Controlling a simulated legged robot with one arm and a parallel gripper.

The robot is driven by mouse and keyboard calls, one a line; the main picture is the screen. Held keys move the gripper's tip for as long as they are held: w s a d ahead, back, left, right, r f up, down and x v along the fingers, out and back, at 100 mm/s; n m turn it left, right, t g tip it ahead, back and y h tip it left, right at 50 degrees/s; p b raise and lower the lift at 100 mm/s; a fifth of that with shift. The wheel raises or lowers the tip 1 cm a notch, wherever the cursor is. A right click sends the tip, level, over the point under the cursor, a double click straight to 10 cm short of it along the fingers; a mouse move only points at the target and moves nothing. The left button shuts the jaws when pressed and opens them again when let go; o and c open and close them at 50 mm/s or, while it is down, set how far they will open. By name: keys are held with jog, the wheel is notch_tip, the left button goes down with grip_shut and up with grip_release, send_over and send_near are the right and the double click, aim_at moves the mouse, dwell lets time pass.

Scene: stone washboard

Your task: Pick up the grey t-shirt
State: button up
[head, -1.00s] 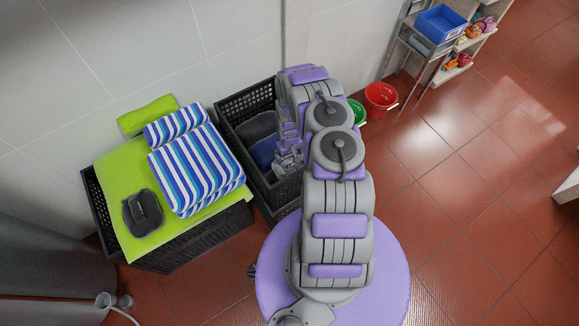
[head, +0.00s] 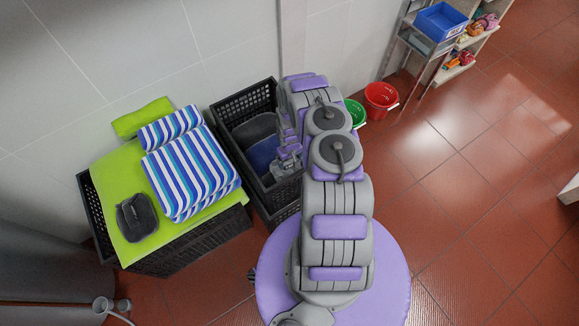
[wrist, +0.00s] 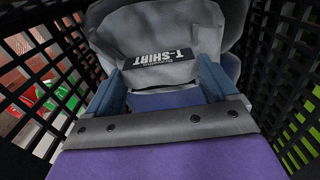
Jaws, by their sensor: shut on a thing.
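The grey t-shirt (wrist: 165,35) fills the upper middle of the wrist view, with a dark label reading T-SHIRT. It lies inside a black slatted crate (head: 243,102), where a grey cloth also shows in the head view (head: 255,130). My gripper (wrist: 161,82) reaches down into this crate, its two blue fingers at either side of the labelled part of the shirt, shut on it. In the head view my gripper (head: 286,160) is at the crate's right side, partly hidden by my arm. A blue cloth (head: 263,155) lies beside the grey one.
Crate walls stand close on both sides of my gripper. Left is another black crate (head: 195,245) topped with a green cloth (head: 115,180), a striped towel (head: 192,172) and a dark folded item (head: 137,217). Red (head: 381,98) and green (head: 356,112) buckets stand behind right.

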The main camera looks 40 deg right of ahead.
jog(key=shift+s+a+f, duration=0.15)
jog(key=shift+c, duration=1.4)
jog(key=shift+a, duration=0.2)
jog(key=shift+c, duration=0.2)
notch_tip(320, 180, up, 10)
jog(key=p, duration=0.4)
jog(key=shift+d+p, duration=0.1)
jog(key=shift+p, duration=0.2)
